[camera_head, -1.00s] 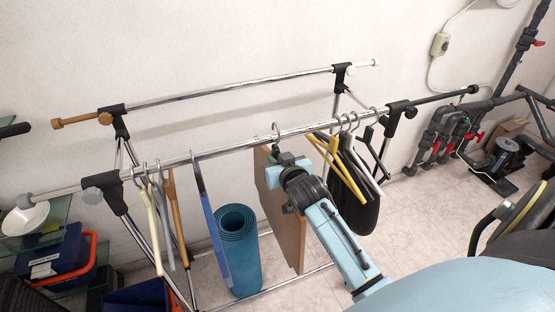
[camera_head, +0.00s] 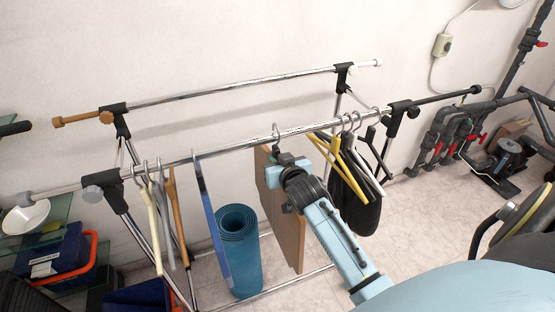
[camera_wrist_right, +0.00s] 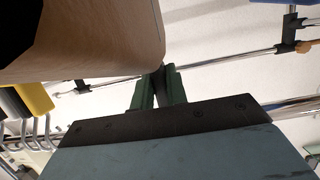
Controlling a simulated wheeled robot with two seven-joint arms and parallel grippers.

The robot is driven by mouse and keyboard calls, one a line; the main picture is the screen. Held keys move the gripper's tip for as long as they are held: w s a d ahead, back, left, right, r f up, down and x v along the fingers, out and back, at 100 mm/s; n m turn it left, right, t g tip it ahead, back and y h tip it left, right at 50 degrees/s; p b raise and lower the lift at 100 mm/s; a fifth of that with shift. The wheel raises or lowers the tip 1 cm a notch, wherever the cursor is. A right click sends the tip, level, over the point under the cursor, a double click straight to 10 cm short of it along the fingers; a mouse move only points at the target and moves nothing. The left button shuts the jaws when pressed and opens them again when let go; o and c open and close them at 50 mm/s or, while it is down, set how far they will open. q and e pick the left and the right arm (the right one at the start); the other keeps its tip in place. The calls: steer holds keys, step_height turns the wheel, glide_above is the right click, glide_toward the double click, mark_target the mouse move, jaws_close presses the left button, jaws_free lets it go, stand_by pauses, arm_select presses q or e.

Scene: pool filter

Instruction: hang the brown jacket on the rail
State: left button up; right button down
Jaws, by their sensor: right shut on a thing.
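The brown jacket (camera_head: 291,225) looks like a stiff, flat brown panel hanging below the front rail (camera_head: 240,144) of a chrome clothes rack. Its hook (camera_head: 276,130) shows at the rail's height and appears to loop over it; whether it bears weight there I cannot tell. My right gripper (camera_head: 284,160) is shut at the top of the jacket, just under the rail, and hides the hook's lower part. In the right wrist view its green fingers (camera_wrist_right: 158,90) close beside the jacket's rounded brown edge (camera_wrist_right: 100,45). My left gripper is not in view.
Yellow, white and dark hangers (camera_head: 345,160) with a black garment (camera_head: 354,208) hang close to the right. A blue panel (camera_head: 214,225) and several hangers (camera_head: 160,205) hang to the left. A rolled blue mat (camera_head: 240,255) stands below. A second rail (camera_head: 230,87) runs behind.

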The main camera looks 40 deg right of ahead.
steer(key=shift+w+f, duration=0.2)
steer(key=shift+f, duration=0.05)
stand_by(0.4)
steer(key=shift+w+d+f+b, duration=0.1)
steer(key=shift+w+f+b, duration=0.15)
steer(key=shift+f+b, duration=0.3)
steer(key=shift+s+f, duration=0.15)
steer(key=shift+f, duration=0.1)
stand_by(0.5)
steer(key=c, duration=1.4)
jaws_free()
steer(key=shift+o, duration=0.4)
steer(key=shift+f, duration=0.15)
steer(key=shift+s, duration=0.1)
steer(key=v, duration=1.3)
steer(key=shift+s, duration=0.15)
